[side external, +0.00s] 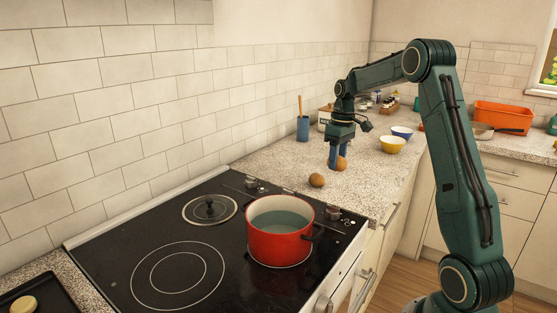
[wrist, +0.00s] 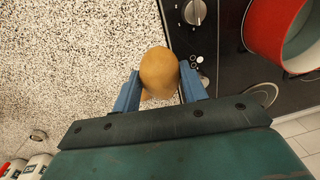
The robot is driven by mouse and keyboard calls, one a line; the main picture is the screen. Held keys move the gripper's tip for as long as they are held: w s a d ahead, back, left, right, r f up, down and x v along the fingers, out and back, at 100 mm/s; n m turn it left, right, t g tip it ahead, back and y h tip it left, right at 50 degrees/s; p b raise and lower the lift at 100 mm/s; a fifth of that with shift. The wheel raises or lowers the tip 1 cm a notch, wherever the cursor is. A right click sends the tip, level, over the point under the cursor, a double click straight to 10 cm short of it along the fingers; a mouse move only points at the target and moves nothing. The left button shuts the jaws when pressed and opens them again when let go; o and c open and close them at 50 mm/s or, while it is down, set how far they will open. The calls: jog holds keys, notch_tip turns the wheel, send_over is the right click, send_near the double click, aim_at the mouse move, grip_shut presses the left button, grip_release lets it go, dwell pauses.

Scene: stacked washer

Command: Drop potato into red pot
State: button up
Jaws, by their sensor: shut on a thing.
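My gripper (side external: 335,162) points down over the granite counter beyond the stove, its blue fingers shut on a brown potato (side external: 342,163). In the wrist view the potato (wrist: 159,70) sits between the two fingertips (wrist: 160,76); a lighter brown patch shows just below it, partly hidden. I cannot tell whether the held potato touches the counter. A second potato (side external: 316,180) lies on the counter nearer the stove. The red pot (side external: 279,246) stands upright on the front right of the black stove, open on top, with greyish-blue inside; its edge also shows in the wrist view (wrist: 272,32).
Yellow (side external: 392,145) and blue (side external: 402,132) bowls and a blue utensil holder (side external: 303,128) stand farther back. A tray (side external: 25,298) is at lower left.

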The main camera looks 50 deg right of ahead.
jog(key=w+a+r, duration=0.1)
jog(key=a+r, duration=0.1)
jog(key=a, duration=1)
jog(key=a+r, duration=0.1)
jog(key=a, duration=1.2)
jog(key=shift+w+r, duration=0.35)
jog(key=shift+r, duration=0.05)
jog(key=shift+f, duration=0.2)
jog(key=shift+f, duration=2.8)
jog(key=o, duration=1.1)
